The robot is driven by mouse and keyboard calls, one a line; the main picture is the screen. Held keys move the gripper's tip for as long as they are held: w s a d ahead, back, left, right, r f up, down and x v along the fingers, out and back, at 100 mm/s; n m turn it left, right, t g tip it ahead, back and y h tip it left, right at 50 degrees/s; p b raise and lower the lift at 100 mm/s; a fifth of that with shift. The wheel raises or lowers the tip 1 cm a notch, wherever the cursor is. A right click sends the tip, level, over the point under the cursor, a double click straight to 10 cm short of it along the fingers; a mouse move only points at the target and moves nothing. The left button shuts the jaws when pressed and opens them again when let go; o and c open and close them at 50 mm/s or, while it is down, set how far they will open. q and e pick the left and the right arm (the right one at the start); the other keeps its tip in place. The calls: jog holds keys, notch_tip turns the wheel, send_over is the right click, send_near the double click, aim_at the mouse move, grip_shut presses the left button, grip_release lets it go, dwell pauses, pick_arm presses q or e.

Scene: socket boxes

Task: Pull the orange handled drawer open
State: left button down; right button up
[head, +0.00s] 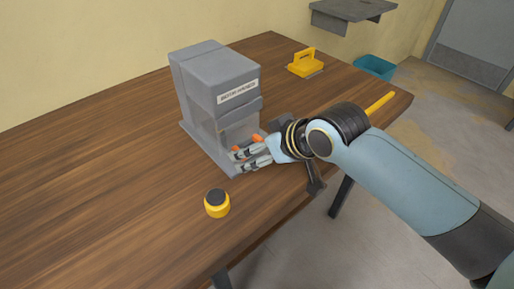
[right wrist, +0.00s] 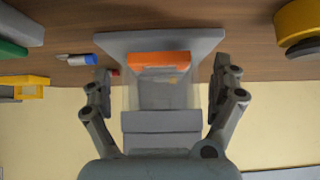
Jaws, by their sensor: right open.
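A grey socket box (head: 205,85) with a white label stands on the wooden table. An orange handle (head: 258,139) shows low on its front, partly hidden by my right gripper (head: 251,157). In the right wrist view the orange handle (right wrist: 160,59) lies across the middle, between the two spread fingers of the right gripper (right wrist: 163,75). The fingers are open, one to each side of the handle, with gaps to it. I cannot tell whether the drawer is fully closed. My left gripper is not in view.
A yellow jar with a dark lid (head: 217,204) stands in front of the box. A yellow handled caddy (head: 305,66) sits at the back, and a yellow rod (head: 380,102) shows near the right edge. The left of the table (head: 90,180) is clear.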

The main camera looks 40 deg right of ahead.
jog(key=shift+x, duration=0.9)
jog(key=c, duration=1.8)
jog(key=shift+s+d, duration=0.1)
jog(key=shift+s, duration=0.25)
jog(key=s+p, duration=0.2)
jog(key=s, duration=0.2)
jog(key=s+p, duration=0.2)
jog(key=s, duration=0.3)
jog(key=s+d+p, duration=0.1)
jog(key=s+p, duration=0.1)
jog(key=s, duration=0.3)
jog(key=shift+p, duration=0.35)
